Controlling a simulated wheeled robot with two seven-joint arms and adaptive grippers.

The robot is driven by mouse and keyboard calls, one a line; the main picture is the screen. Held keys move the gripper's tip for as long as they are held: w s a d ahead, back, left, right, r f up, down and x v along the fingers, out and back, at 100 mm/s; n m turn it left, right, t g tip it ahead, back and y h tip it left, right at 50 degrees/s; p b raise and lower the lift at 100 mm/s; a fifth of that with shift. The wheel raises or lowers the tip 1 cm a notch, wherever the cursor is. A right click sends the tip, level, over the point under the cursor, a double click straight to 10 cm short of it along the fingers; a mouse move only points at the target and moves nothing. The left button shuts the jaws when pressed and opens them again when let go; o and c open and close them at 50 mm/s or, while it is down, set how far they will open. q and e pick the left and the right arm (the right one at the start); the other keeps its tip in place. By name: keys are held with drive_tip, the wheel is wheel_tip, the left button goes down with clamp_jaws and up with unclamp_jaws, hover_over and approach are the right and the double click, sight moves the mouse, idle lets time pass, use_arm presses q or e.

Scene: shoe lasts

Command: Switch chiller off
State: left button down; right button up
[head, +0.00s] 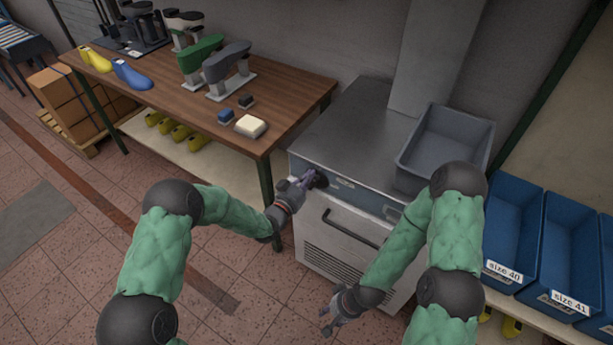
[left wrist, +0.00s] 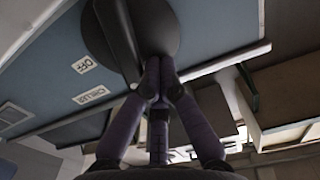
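The chiller (head: 318,225) is a pale cabinet with a dark metal top, a blue-grey front panel and a black handle. Its dark round knob (head: 320,179) is at the panel's left end. In the left wrist view the knob (left wrist: 116,38) has a raised bar, with an "OFF" label (left wrist: 84,65) and a "CHILLER" label (left wrist: 91,95) to its left. My left gripper (head: 306,182) is at the knob; its fingertips (left wrist: 160,70) are together, right beside the bar. Whether they touch it is unclear. My right gripper (head: 327,320) is open and empty, low before the chiller.
A grey bin (head: 447,143) sits on the chiller's top. Blue bins marked size 40 (head: 513,230) and size 41 (head: 568,250) stand at right. A wooden table (head: 165,100) with shoe lasts and machines is at left. The tiled floor in front is mostly clear.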

use_arm(q)
drive_tip(key=shift+s+d+f, duration=0.15)
drive_tip(key=shift+f, duration=0.05)
drive_tip(key=shift+s+d, duration=0.4)
drive_tip(key=shift+d, duration=0.15)
